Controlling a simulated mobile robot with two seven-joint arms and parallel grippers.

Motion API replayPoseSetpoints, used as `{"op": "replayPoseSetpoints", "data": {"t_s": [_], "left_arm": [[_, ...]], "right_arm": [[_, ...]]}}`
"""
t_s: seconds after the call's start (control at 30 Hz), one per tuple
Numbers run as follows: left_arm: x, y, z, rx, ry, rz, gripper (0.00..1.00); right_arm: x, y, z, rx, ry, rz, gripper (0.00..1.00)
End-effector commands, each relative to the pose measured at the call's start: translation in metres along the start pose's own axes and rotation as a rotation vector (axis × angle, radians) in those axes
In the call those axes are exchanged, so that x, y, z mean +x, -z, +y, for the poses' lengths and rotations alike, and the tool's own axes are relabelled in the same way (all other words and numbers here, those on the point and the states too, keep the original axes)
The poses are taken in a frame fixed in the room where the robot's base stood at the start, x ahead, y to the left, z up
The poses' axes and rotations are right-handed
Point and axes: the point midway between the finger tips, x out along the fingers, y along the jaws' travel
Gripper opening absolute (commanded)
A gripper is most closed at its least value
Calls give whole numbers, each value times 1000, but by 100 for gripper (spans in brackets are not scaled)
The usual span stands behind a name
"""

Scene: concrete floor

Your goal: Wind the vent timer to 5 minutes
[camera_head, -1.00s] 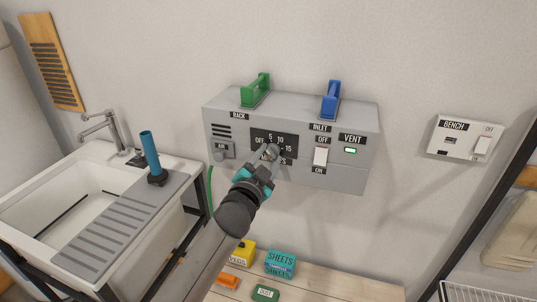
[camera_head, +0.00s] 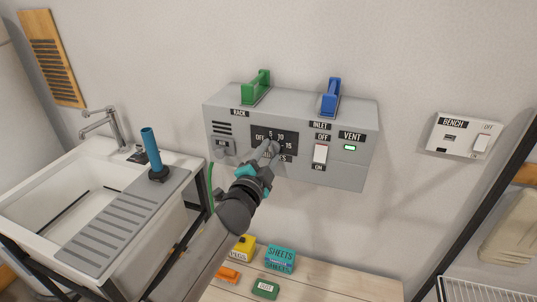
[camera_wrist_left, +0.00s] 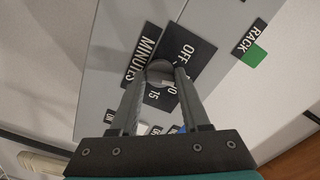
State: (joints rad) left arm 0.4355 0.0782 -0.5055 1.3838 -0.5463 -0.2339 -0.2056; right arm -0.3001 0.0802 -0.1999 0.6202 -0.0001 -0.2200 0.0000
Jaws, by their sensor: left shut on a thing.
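The vent timer is a dark dial plate (camera_head: 260,136) with OFF, 5, 10 and 15 marks on the front of a grey wall box. My left gripper (camera_head: 271,150) is shut on the timer's round grey knob. The knob (camera_wrist_left: 160,71) shows between the two fingertips in the left wrist view, with the OFF, 15 and MINUTES lettering around it. The fingers hide part of the dial, and I cannot read the knob's pointer. A VENT label with a lit green lamp (camera_head: 350,147) is on the box's right side. My right gripper is not in view.
A sink (camera_head: 75,205) stands at left. Small boxes lie on the bench below.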

Motion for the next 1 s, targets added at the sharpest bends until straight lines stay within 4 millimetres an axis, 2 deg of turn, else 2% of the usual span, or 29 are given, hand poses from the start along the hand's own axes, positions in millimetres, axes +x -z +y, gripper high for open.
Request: {"op": "replayPoseSetpoints", "data": {"t_s": [0.13, 0.17, 0.4, 0.77, 1.0], "left_arm": [[0, -1, 1, 0, -2, -3, 0], [0, -1, 1, 0, -2, -3, 48], [0, -1, 0, -1, -1, -2, 75], [-4, -1, 0, -2, -1, -1, 76], [-30, 0, 0, -1, -1, -1, 76]], "right_arm": [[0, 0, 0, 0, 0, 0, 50], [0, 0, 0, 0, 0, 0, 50], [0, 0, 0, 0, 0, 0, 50], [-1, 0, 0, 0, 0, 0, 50], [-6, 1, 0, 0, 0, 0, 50]]}}
